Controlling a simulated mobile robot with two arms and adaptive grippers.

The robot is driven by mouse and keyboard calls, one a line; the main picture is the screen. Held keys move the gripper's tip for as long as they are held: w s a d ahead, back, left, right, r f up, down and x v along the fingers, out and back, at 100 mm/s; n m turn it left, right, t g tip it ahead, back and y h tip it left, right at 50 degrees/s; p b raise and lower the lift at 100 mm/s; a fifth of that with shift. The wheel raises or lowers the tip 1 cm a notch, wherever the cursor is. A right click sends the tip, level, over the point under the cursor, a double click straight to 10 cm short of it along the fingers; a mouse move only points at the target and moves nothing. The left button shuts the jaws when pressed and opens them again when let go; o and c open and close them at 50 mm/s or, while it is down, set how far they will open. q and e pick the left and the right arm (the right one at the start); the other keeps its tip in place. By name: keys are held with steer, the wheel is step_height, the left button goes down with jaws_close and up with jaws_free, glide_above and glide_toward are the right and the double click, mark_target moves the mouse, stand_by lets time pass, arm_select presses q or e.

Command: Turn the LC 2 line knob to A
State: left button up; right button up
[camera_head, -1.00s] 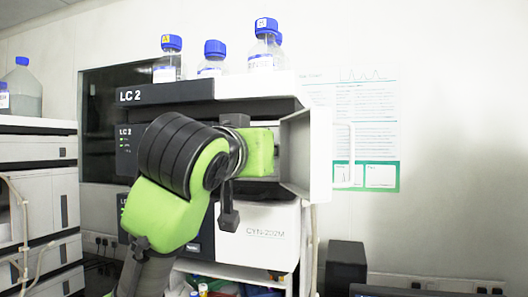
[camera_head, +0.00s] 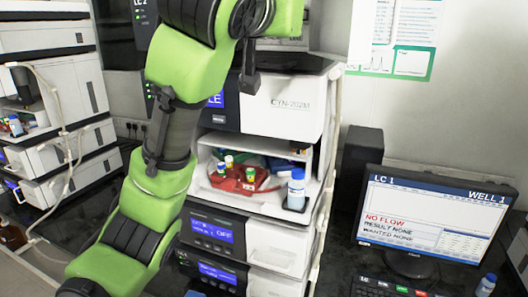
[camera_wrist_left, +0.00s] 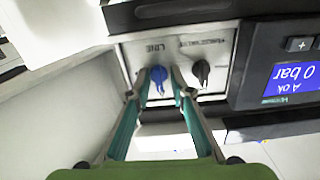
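The blue LINE knob (camera_wrist_left: 158,76) shows in the left wrist view on a pale panel, below its upside-down label. My left gripper (camera_wrist_left: 160,82) has one fingertip on each side of this knob. The fingers look open around it, with a narrow gap; whether either tip touches is hard to tell. A black knob (camera_wrist_left: 201,71) labelled as a purge valve sits just right of the right fingertip. In the head view my left arm covers the front of the LC 2 stack (camera_head: 145,12), and the knob and gripper are hidden. My right gripper is not in view.
A blue display (camera_wrist_left: 290,78) reading 0 bar is right of the knobs. Below the CYN-202M unit (camera_head: 290,105), a shelf holds a red tray (camera_head: 238,181) and a bottle (camera_head: 296,188). A monitor (camera_head: 435,215) showing LC 1 and NO FLOW stands at right.

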arm_select(q)
steer(key=shift+r+m+p, duration=0.15)
steer(key=shift+m+p, duration=0.2)
steer(key=shift+m, duration=0.35)
steer(key=m+p, duration=0.5)
steer(key=m, duration=0.3)
steer(key=shift+r, duration=0.2)
steer(key=m+p, duration=0.7)
steer(key=m, duration=0.1)
steer(key=shift+s+f+b, duration=0.65)
steer(key=shift+s+b, duration=0.05)
steer(key=shift+b, duration=0.2)
steer(key=b+v, duration=0.6)
steer(key=v, duration=0.7)
steer(key=w+f+n+g, duration=0.1)
steer(key=w+f+n, duration=0.2)
steer(key=f, duration=0.6)
steer(key=w+f+n+g, duration=0.2)
steer(key=w+f, duration=0.2)
steer(key=f, duration=0.6)
steer(key=w+f+n+g, duration=0.2)
steer(key=w+f+n, duration=0.1)
steer(key=f, duration=0.7)
steer(key=shift+w+a+f+n, duration=0.25)
steer(key=shift+w+a+n, duration=0.1)
steer(key=shift+a, duration=0.15)
